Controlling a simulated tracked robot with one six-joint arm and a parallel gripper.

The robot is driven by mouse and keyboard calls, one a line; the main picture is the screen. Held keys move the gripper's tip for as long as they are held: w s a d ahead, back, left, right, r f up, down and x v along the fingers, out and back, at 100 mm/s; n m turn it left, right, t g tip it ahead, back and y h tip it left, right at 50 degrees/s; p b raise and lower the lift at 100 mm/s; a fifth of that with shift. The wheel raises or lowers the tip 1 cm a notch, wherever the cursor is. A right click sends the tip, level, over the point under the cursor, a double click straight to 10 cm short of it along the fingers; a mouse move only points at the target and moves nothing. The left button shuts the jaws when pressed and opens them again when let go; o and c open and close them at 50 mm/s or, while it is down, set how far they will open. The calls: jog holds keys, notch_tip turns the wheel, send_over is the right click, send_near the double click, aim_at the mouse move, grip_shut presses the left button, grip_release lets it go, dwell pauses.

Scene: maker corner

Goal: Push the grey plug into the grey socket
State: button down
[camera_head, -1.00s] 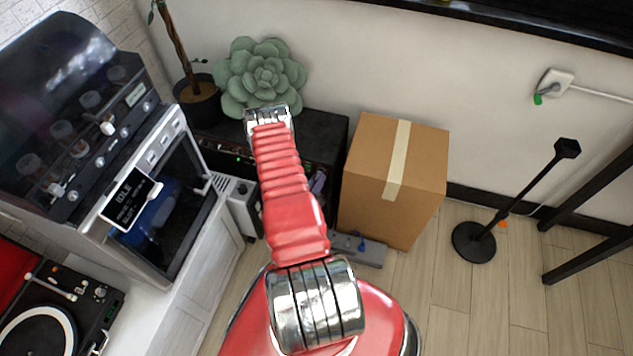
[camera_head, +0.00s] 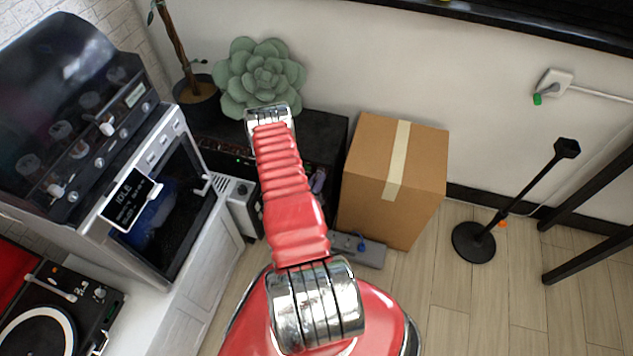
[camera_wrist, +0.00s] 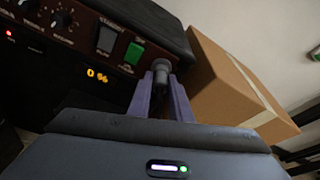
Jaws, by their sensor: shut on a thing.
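The grey plug (camera_wrist: 160,68) is a dark grey cylinder between my purple fingers in the wrist view. My gripper (camera_wrist: 161,85) is shut on it, beside the front panel of a black amplifier (camera_wrist: 120,68). The plug's far end points toward the panel's right part, below and right of a green switch (camera_wrist: 134,53). I cannot make out the grey socket; the plug and fingers may cover it. I cannot tell whether the plug touches the panel. In the head view a small purple part of my gripper (camera_head: 318,181) shows beside my red arm.
A cardboard box (camera_head: 392,184) stands close to the right of the amplifier. A grey power strip (camera_head: 366,252) lies on the floor. A black stand (camera_head: 474,242) is farther right, with clear floor around it.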

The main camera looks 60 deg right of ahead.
jog(key=shift+d, duration=0.3)
jog(key=c, duration=1.5)
grip_release()
jog(key=shift+c, duration=0.2)
jog(key=v, duration=1.3)
jog(key=shift+a, duration=0.4)
